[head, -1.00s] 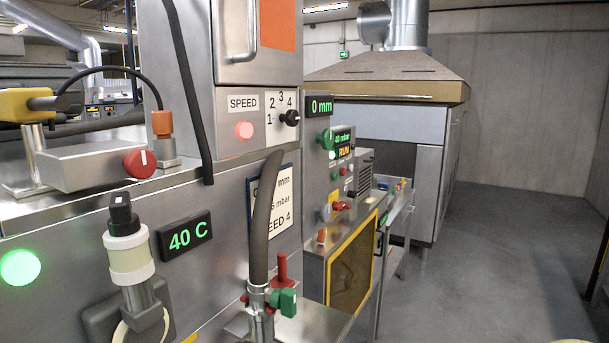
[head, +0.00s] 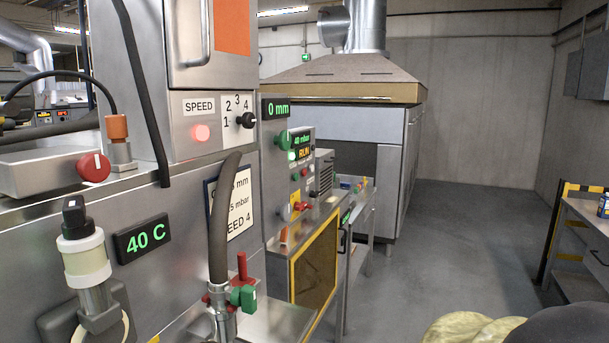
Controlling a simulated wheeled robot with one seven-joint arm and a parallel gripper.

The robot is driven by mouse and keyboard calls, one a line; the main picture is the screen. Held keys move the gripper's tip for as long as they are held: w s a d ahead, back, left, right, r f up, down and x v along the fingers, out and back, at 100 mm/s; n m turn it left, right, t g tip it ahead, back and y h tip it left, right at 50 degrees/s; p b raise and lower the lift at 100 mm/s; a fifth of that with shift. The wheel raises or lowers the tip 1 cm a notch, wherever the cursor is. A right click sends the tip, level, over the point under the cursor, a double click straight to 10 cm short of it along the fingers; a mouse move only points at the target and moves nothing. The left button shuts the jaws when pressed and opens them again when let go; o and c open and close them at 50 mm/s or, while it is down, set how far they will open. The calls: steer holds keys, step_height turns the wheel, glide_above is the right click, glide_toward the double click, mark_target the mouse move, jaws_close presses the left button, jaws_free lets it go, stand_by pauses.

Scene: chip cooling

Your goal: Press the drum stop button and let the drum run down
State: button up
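A steel machine cabinet fills the left side of the head view. On it, a lit pinkish-red round button (head: 200,133) sits below the SPEED label, beside a black selector knob (head: 249,120) on a 1 to 4 scale. Farther back, a control panel (head: 301,160) shows "40 mbar" and "RUN" and carries small coloured buttons and a red knob (head: 301,206). I cannot read which button is the drum stop. I cannot make out a drum or whether one turns. My gripper is not in view.
Grey floor (head: 455,240) is open at centre right. A steel bench (head: 585,222) stands at right.

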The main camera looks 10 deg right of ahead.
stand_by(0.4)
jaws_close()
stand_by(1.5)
